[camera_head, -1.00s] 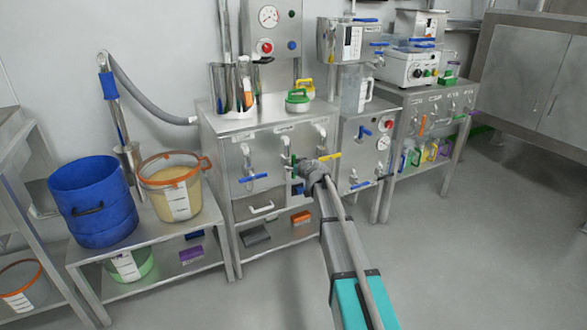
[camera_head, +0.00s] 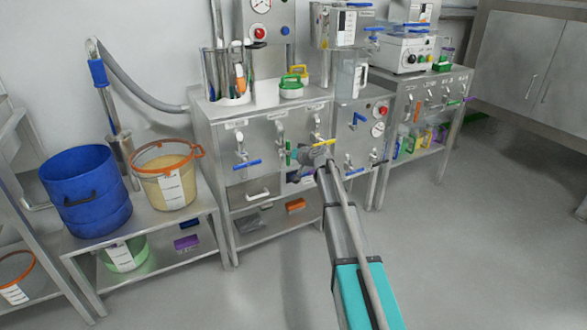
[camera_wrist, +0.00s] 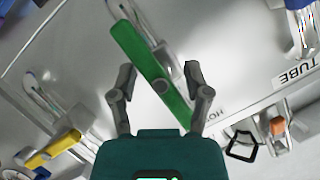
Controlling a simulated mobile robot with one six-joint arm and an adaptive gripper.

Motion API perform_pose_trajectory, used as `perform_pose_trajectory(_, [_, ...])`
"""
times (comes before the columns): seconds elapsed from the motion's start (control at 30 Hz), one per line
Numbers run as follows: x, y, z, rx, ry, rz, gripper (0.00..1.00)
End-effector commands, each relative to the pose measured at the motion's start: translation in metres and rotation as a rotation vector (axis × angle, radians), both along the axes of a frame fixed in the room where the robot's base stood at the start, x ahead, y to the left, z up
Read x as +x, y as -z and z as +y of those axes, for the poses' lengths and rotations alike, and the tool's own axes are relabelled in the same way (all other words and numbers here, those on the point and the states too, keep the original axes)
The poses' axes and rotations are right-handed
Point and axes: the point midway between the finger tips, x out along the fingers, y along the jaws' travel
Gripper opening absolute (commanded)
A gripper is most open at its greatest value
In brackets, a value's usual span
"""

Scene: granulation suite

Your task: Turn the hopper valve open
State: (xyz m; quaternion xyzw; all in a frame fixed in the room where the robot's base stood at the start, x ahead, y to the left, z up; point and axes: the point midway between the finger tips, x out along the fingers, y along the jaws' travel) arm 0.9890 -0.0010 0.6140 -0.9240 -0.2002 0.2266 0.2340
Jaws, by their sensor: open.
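A green valve handle (camera_wrist: 152,72) lies diagonally between the two fingers of my gripper (camera_wrist: 160,82) in the wrist view. The fingers are open, one on each side of the handle. I cannot tell whether they touch it. A partly hidden label beside it starts with "HO". In the head view my gripper (camera_head: 312,155) is at the front of the steel valve cabinet (camera_head: 262,120). The green handle (camera_head: 288,152) shows upright just left of it, partly hidden. A yellow handle (camera_head: 323,143) is close to the right; it also shows at lower left in the wrist view (camera_wrist: 52,150).
A blue valve handle (camera_head: 247,164) is on the cabinet's left. A "TUBE" label (camera_wrist: 299,72) is at the right in the wrist view. A blue drum (camera_head: 86,190) and an orange-rimmed bucket (camera_head: 166,178) stand on a low bench at left. Floor in front is clear.

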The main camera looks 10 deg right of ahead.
Motion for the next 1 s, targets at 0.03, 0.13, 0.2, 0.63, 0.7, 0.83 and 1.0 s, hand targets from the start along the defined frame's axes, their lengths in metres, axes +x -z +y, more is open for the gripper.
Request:
perform_pose_trajectory(0.03, [0.001, 0.002, -0.001, 0.049, 0.0, 0.016, 0.62])
perform_pose_trajectory(0.13, [0.001, 0.003, -0.001, 0.154, 0.001, 0.05, 0.62])
perform_pose_trajectory(0.2, [0.001, 0.003, -0.001, 0.227, 0.0, 0.074, 0.62])
perform_pose_trajectory(0.63, [0.0, 0.004, 0.0, 0.686, -0.001, 0.224, 0.62])
perform_pose_trajectory(0.7, [0.0, 0.004, 0.0, 0.76, -0.001, 0.248, 0.62])
perform_pose_trajectory(0.83, [0.0, 0.004, 0.0, 0.898, -0.001, 0.293, 0.62])
perform_pose_trajectory(1.0, [-0.014, -0.001, -0.011, 0.977, 0.003, 0.317, 0.62])
